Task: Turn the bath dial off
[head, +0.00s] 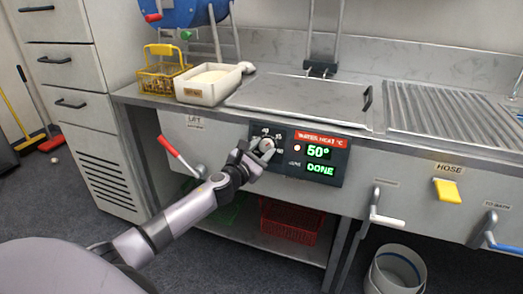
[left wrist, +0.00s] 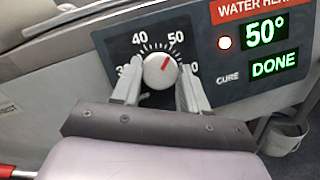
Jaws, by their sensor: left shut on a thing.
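The bath dial (left wrist: 160,72) is a round white knob with a red mark on a dark panel on the bench front. Its red mark points up and right, towards the 50 on the scale. My left gripper (head: 264,149) is shut on the dial, with one finger on each side of it in the left wrist view. In the head view the gripper partly covers the dial. The display (head: 319,152) beside it reads 50° and DONE in green, with a small red light lit. My right gripper is not in view.
A red-handled lever (head: 169,147) is left of the panel. A white-handled lever (head: 385,220) and a yellow HOSE handle (head: 446,190) are to its right. A yellow basket (head: 160,74) and a white tub (head: 207,94) stand on the bench. A grey bucket (head: 398,270) stands on the floor.

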